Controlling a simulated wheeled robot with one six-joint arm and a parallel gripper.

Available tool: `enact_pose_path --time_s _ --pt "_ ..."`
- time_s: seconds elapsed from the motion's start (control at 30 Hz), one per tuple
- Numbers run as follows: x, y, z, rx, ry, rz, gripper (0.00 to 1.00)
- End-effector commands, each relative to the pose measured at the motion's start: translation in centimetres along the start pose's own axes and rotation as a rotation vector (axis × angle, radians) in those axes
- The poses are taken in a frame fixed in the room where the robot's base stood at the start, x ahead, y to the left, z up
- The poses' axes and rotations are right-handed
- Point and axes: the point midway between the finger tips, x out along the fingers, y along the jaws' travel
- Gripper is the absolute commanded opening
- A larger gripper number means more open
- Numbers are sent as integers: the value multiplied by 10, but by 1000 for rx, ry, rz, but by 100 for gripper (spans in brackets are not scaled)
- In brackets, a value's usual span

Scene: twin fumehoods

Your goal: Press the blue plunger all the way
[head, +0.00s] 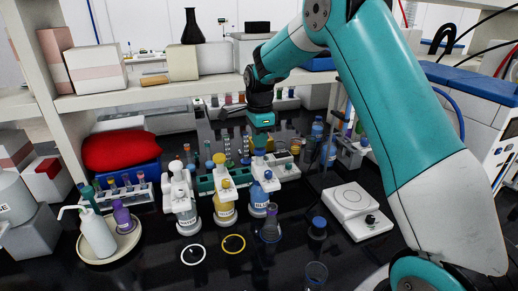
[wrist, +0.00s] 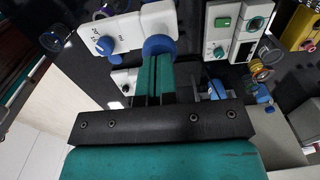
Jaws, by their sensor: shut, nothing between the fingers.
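The blue plunger (head: 259,153) tops the white dispenser head (head: 260,169) on the blue-labelled bottle (head: 258,199), the right one of three dispenser bottles. In the wrist view the plunger (wrist: 159,44) is a round blue knob beside a white body with a blue dial (wrist: 104,44). My gripper (wrist: 157,58) is shut and empty, its teal fingertips overlapping the near edge of the plunger in that view. I cannot tell whether they touch it. In the head view my gripper (head: 261,122) hangs above the bottle; its fingertips are hard to make out.
The yellow-labelled bottle (head: 224,201) and the white water bottle (head: 183,210) stand close to the left. A flask with blue liquid (head: 270,229) stands in front. A white hotplate (head: 353,207) is to the right. Racks of vials crowd the back; the front bench is mostly clear.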

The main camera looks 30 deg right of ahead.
Motion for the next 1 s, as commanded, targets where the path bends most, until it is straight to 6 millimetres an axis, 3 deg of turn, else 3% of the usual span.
enact_pose_path --time_s 1.0 --pt "29 0 0 0 0 2 0"
